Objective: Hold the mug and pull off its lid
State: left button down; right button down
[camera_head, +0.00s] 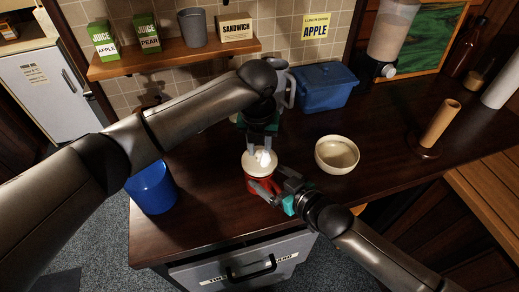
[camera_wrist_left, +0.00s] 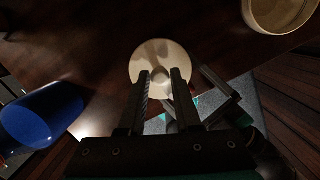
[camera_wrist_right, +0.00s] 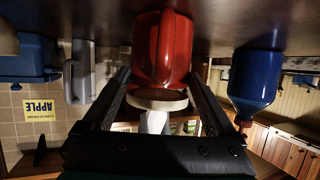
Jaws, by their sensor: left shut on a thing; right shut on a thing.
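The red mug (camera_head: 252,186) stands near the counter's front edge; in the right wrist view (camera_wrist_right: 162,45) it appears inverted, with its handle facing the camera. Its round cream lid (camera_head: 258,164) is at the mug's top and shows from above in the left wrist view (camera_wrist_left: 150,58). My left gripper (camera_head: 263,150) comes down from above and is shut on the lid's knob (camera_wrist_left: 161,73). My right gripper (camera_head: 268,190) is shut on the mug from the front right, its fingers (camera_wrist_right: 158,75) on either side.
A cream bowl (camera_head: 337,154) stands right of the mug and a blue container (camera_head: 152,188) to the left. A blue lidded box (camera_head: 325,87) and a grey jug (camera_head: 289,90) stand behind. A paper roll holder (camera_head: 438,125) is at right. Free counter lies between bowl and holder.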

aim_at(260, 149)
pick_arm(q)
jog(key=shift+r, duration=0.1)
jog(key=shift+r, duration=2)
pick_arm(e)
grip_release()
